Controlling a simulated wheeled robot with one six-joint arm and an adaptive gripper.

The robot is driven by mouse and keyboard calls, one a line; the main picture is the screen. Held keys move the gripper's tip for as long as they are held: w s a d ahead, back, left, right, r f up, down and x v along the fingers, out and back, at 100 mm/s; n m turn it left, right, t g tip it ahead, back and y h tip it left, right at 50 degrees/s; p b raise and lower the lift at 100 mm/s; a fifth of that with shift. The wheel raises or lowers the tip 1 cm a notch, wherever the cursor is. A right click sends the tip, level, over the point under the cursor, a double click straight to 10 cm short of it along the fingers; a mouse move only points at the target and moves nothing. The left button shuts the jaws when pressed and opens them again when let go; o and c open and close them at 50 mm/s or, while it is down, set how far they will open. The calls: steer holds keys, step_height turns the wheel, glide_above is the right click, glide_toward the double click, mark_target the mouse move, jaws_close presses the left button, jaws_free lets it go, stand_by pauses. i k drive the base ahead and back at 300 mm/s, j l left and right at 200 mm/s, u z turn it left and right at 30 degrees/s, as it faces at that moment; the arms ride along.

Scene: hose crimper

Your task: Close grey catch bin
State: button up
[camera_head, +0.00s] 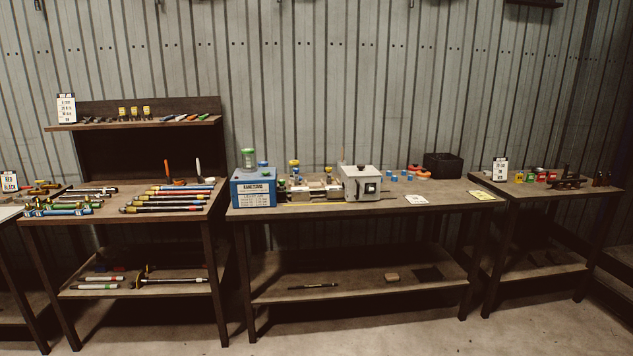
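A light grey box (353,184) with a dark square fitting on its front stands at the right end of the crimping machine on the middle bench. A dark open-topped bin (443,166) sits at the back right of the same bench. I cannot tell for certain which of these is the grey catch bin, and no open lid or drawer can be made out at this distance. A blue box (253,190) with a white label is at the machine's left end. My gripper is not in this view.
The middle bench (440,203) has bare top near its front right, beside two small cards. The left bench (110,215) holds several coloured hoses and a raised shelf. A right bench (545,190) holds small coloured parts. Open concrete floor (390,340) lies in front.

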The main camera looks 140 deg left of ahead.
mark_target(355, 189)
steer(key=u, duration=3.7)
